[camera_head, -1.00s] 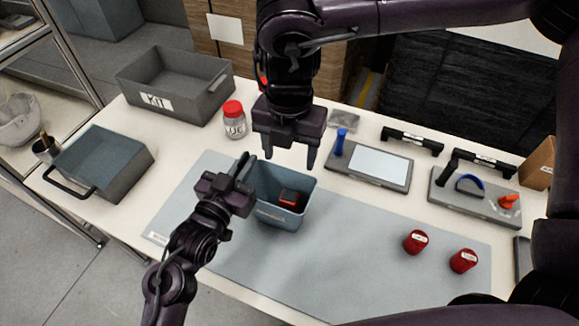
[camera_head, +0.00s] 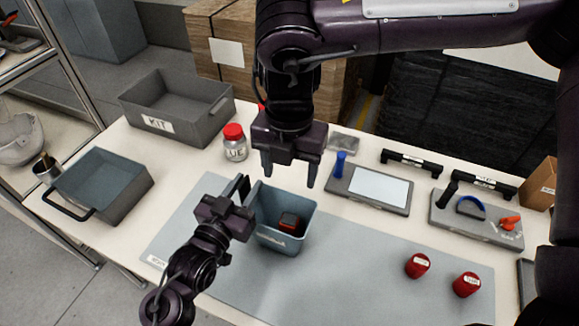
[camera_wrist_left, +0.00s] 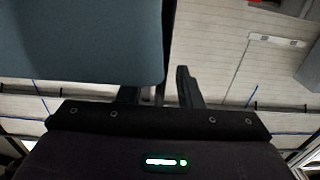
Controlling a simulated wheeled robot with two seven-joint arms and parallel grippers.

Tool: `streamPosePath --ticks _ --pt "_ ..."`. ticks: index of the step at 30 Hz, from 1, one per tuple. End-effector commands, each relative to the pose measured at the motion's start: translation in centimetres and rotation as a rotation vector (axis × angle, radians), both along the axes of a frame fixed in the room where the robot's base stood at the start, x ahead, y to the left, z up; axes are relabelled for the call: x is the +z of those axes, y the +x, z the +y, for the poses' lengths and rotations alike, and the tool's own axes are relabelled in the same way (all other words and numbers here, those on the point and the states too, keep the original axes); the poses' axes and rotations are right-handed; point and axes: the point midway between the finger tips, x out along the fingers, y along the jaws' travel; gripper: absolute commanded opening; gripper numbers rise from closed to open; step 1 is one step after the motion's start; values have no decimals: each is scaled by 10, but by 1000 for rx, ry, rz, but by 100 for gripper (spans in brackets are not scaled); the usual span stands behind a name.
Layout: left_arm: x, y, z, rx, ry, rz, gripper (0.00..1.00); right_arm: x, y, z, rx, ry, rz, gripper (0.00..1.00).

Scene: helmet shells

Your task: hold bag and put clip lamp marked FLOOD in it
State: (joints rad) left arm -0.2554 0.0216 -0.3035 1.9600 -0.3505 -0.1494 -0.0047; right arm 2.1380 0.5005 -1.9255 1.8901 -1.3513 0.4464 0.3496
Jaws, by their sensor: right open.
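The bag (camera_head: 279,240) is an open blue-grey box-like container standing on the mat. A small red and black clip lamp (camera_head: 289,222) lies inside it; its marking is not readable. My left gripper (camera_head: 243,188) is at the bag's left side, shut on its wall. The left wrist view shows the bag's wall (camera_wrist_left: 80,40) close up, with one finger partly hidden behind it and the other beside its edge. My right gripper (camera_head: 289,178) is open and empty, pointing down above the bag's back rim.
The mat (camera_head: 350,265) has free room right of the bag, with two red labelled cylinders (camera_head: 417,265) (camera_head: 466,284). A red-lidded jar (camera_head: 235,143), a grey KIT bin (camera_head: 165,117) and a handled tray (camera_head: 115,195) stand left. Fixture boards (camera_head: 375,188) (camera_head: 475,222) and black handles (camera_head: 411,163) are behind right.

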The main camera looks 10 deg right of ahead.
Motion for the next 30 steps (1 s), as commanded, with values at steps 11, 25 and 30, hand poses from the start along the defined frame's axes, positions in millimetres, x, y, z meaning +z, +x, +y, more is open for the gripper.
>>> streamPosePath --ticks 11,25,30 --pt "-2 -38 29 0 5 3 32 0 0 0 0 0 0 62" --pt "0 -95 71 0 1 1 32 0 0 0 0 0 0 62" --pt "1 -109 82 0 2 5 32 8 0 0 0 0 0 62"
